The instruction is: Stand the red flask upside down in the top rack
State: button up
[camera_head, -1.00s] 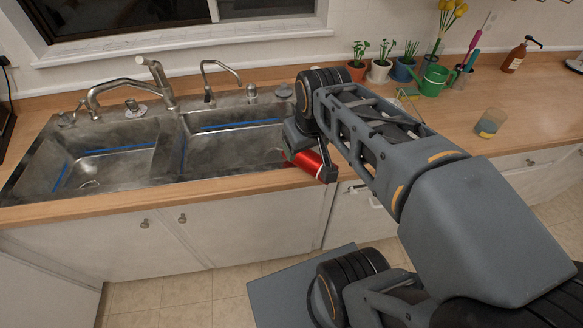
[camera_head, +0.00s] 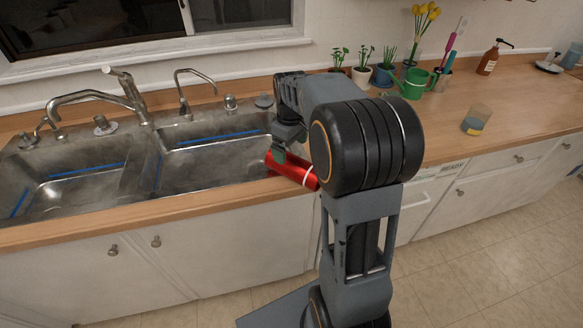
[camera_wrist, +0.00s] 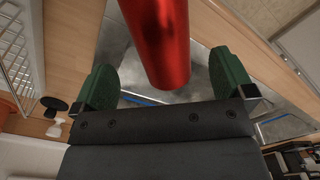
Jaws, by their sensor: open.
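The red flask (camera_head: 292,170) lies tilted at the front edge of the right sink basin in the head view, with a pale ring near its lower right end. In the wrist view the red flask (camera_wrist: 160,38) reaches in from the top, between two green finger pads. My gripper (camera_wrist: 165,82) is open, with gaps between the pads and the flask. In the head view my gripper (camera_head: 285,148) is at the flask's upper left end, partly hidden by my arm. A white wire rack (camera_wrist: 15,52) shows at the left of the wrist view; I cannot tell if it is the top rack.
A front marked READY (camera_head: 450,168) is shut below the counter, right of my arm. The counter between the can and the cup is clear.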

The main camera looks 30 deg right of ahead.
aim_at(292, 158)
jog(key=shift+s+d+f, duration=0.1)
jog(key=shift+s+f, duration=0.05)
jog(key=shift+f, duration=1.65)
jog(key=shift+s+f, duration=0.1)
jog(key=shift+f, duration=1.65)
jog(key=c, duration=1.2)
jog(key=shift+r, duration=0.1)
jog(key=shift+c, duration=0.2)
